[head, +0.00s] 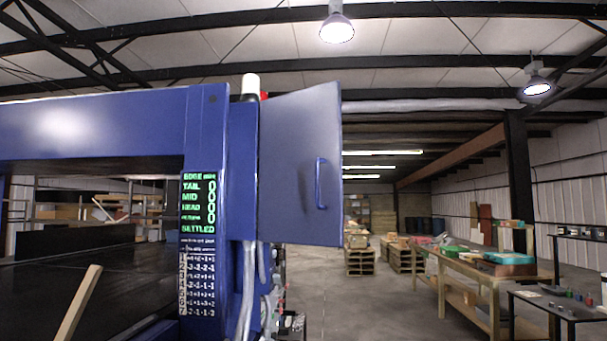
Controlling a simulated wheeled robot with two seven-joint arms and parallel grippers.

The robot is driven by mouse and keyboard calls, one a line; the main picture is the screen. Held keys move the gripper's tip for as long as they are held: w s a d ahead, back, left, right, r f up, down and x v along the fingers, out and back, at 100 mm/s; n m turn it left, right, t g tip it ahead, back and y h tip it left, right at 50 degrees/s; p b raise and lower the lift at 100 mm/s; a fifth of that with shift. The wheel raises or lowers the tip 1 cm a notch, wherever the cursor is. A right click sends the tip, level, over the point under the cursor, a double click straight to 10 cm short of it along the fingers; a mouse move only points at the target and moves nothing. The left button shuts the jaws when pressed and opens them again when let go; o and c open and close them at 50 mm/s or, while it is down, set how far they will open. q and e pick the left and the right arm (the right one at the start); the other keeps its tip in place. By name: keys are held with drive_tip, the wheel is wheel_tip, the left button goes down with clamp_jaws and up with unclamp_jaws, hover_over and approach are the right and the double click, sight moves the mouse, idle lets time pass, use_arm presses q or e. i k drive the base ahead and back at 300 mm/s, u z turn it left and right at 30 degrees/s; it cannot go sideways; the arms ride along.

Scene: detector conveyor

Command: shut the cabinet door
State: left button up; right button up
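The blue cabinet door (297,165) stands open at the right side of the blue machine frame (206,140). It has a blue vertical bar handle (321,184) near its right edge. The door's face is turned toward me, and the cabinet's inside is hidden from this view. Neither of my grippers is in the head view, and nothing touches the handle.
A display panel (199,205) with green text is on the machine post, beside the dark conveyor (90,270). A wooden strip (77,304) slants up at the lower left. A wooden workbench (470,265) and dark table (560,305) stand right.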

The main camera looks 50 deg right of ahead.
sight(301, 202)
drive_tip(key=i, duration=0.5)
drive_tip(key=z, duration=1.8)
